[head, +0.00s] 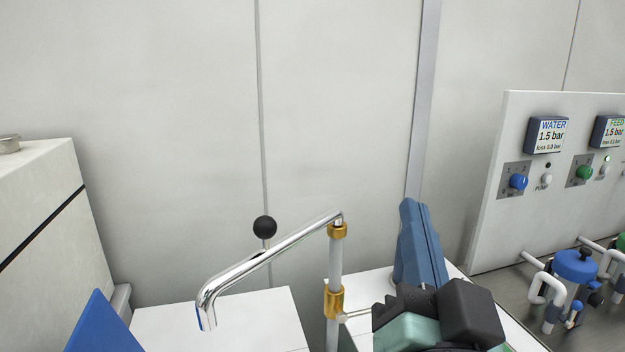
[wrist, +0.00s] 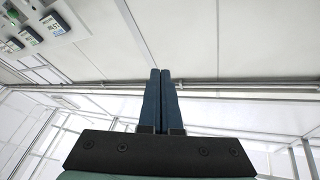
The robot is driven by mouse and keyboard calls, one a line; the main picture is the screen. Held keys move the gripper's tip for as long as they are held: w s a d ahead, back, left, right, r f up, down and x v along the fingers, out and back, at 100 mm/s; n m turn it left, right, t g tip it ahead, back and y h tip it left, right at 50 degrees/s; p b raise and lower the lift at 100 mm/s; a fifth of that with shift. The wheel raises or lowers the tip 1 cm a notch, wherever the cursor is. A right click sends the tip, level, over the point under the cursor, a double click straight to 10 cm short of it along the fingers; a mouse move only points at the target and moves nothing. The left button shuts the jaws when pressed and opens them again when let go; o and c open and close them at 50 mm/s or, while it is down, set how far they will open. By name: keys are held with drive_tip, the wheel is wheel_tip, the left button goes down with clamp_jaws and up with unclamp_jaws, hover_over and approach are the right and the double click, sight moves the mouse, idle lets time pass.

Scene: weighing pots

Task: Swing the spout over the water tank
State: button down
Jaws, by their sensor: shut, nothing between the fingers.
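The chrome spout (head: 262,260) reaches left and toward the front from an upright post (head: 335,265) with brass collars. Its bent outlet points down over or in front of a white surface. A black ball knob (head: 265,227) shows just above the spout's middle. My gripper (head: 411,205) is to the right of the post, its blue fingers pointing up and apart from the spout. In the wrist view my gripper (wrist: 160,73) has its two fingers side by side, shut and empty. I cannot identify the water tank; the area below the outlet is partly cut off.
A panel with a WATER gauge (head: 546,135), a FEED gauge (head: 608,131) and knobs stands at right. A pale cabinet (head: 40,220) and a blue slanted piece (head: 104,327) are at left. White worktop (head: 240,318) lies bare below the spout.

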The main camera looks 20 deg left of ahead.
drive_tip(key=a+f+m+g+y+p, duration=0.1)
drive_tip(key=m+g+y+p, duration=0.2)
drive_tip(key=p, duration=0.5)
drive_tip(key=m+g+y+p, duration=0.25)
drive_tip(key=g+p, duration=0.25)
drive_tip(key=p, duration=0.8)
approach(287, 237)
wheel_tip(287, 237, up, 4)
drive_tip(key=w, duration=0.2)
drive_tip(key=shift+a+f+m+p, duration=0.2)
drive_tip(key=shift+a+f+p, duration=0.15)
drive_tip(key=shift+a, duration=0.55)
drive_tip(key=shift+a+f+m+p, duration=0.2)
drive_tip(key=shift+a+f, duration=0.1)
drive_tip(key=shift+a, duration=0.6)
